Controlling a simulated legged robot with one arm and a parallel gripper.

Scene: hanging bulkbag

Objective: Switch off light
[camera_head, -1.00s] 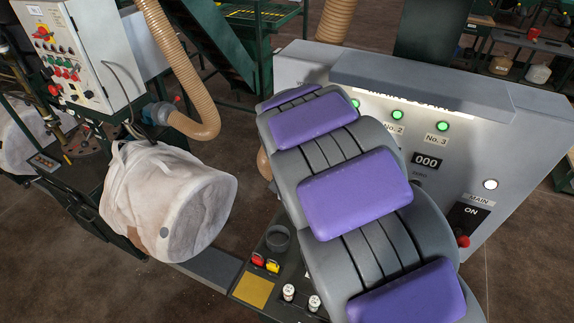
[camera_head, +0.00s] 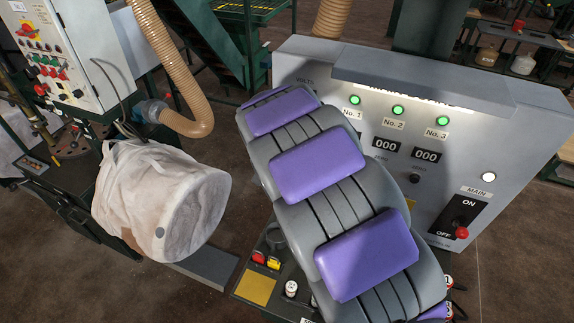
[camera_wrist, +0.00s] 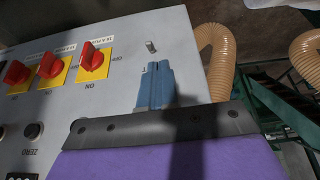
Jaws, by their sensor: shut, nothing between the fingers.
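The grey control cabinet (camera_head: 322,63) stands to the right in the head view, with a lit white lamp strip (camera_head: 400,96) under its hood. A small metal toggle switch (camera_wrist: 151,46) sits on a grey panel in the wrist view. My gripper (camera_wrist: 154,68) has its blue fingers together and empty, with the tips just below the toggle in the picture. I cannot tell whether they touch the panel. In the head view my arm hides the gripper.
Several red rotary switches on yellow plates (camera_wrist: 94,61) are left of my fingers. Tan hoses (camera_wrist: 217,60) run at the right. The head view shows a main switch with a red knob (camera_head: 461,233), lit green lamps (camera_head: 398,110) and a white bulk bag (camera_head: 150,200) at left.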

